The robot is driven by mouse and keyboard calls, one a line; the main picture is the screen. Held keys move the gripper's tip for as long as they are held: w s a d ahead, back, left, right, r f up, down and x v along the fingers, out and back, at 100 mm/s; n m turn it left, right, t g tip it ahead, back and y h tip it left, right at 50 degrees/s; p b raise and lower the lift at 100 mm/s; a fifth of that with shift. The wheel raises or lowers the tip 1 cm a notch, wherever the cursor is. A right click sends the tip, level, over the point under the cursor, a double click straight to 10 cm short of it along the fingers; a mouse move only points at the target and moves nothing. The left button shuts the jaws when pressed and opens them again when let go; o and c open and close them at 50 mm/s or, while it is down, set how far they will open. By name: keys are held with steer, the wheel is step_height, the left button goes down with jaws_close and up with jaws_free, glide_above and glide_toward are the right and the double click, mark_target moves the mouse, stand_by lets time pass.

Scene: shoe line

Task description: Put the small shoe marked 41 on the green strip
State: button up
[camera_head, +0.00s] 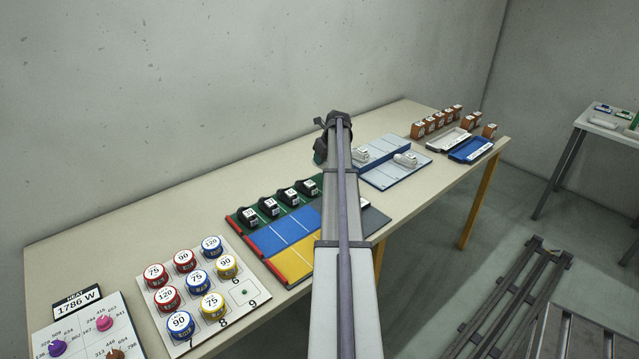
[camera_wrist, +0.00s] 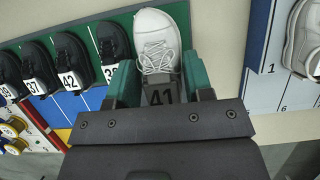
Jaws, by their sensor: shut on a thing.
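My gripper (camera_wrist: 160,82) is shut on a white laced shoe (camera_wrist: 157,42) with a dark label reading 41. Its green finger pads press the shoe from both sides, toe pointing away from the gripper. In the wrist view the shoe overlaps the right end of the green strip (camera_wrist: 180,12); I cannot tell whether it touches it. Dark shoes marked 37 (camera_wrist: 39,72) and 42 (camera_wrist: 70,62), among others, stand in a row on the strip. In the head view the green strip (camera_head: 262,221) also shows, but my arm hides the held shoe.
Blue (camera_head: 270,238) and yellow (camera_head: 292,262) strips lie in front of the green one. A pale board (camera_head: 385,178) with white shoes (camera_head: 405,159) is to the right. A board of numbered tins (camera_head: 198,281) is left. Trays (camera_head: 470,150) and orange boxes (camera_head: 432,123) stand far right.

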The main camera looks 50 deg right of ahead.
step_height(320, 180, down, 8)
steer(key=b, duration=0.5)
steer(key=shift+d+b, duration=0.1)
steer(key=shift+b, duration=0.3)
steer(key=shift+r+p, duration=0.3)
steer(key=shift+r, duration=0.05)
steer(key=shift+f, duration=0.3)
steer(key=o, duration=0.9)
steer(key=shift+r, duration=0.15)
steer(key=shift+o, duration=0.2)
steer(key=p+v, duration=1.1)
steer(key=v, duration=0.1)
steer(key=shift+r, duration=0.15)
